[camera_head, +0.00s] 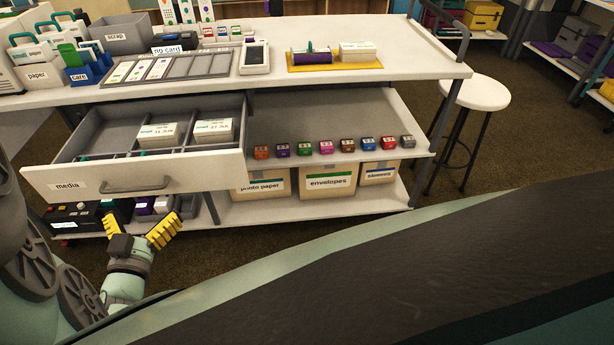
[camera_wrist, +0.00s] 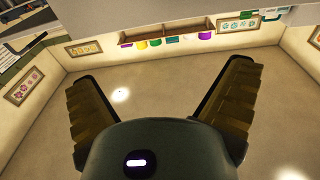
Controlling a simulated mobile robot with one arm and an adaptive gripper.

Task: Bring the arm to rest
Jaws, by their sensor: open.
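My gripper (camera_head: 143,232) is at the lower left in the head view, below the front of the open drawer. Its two yellow ribbed fingers are spread apart with nothing between them. In the wrist view the fingers of my gripper (camera_wrist: 160,95) are also wide apart and empty. That view looks past them at a plain pale surface with walls, framed pictures and a shelf of coloured items. The media drawer (camera_head: 205,160) is pulled out above my gripper and holds two labelled boxes. Whether the gripper touches the drawer cannot be told.
The white workbench (camera_head: 420,66) carries a card tray, a payment device and a yellow mat. Its middle shelf (camera_head: 385,115) holds a row of small coloured blocks; cartons (camera_head: 328,183) stand below. A round stool (camera_head: 476,92) stands at right. Carpet is open around it.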

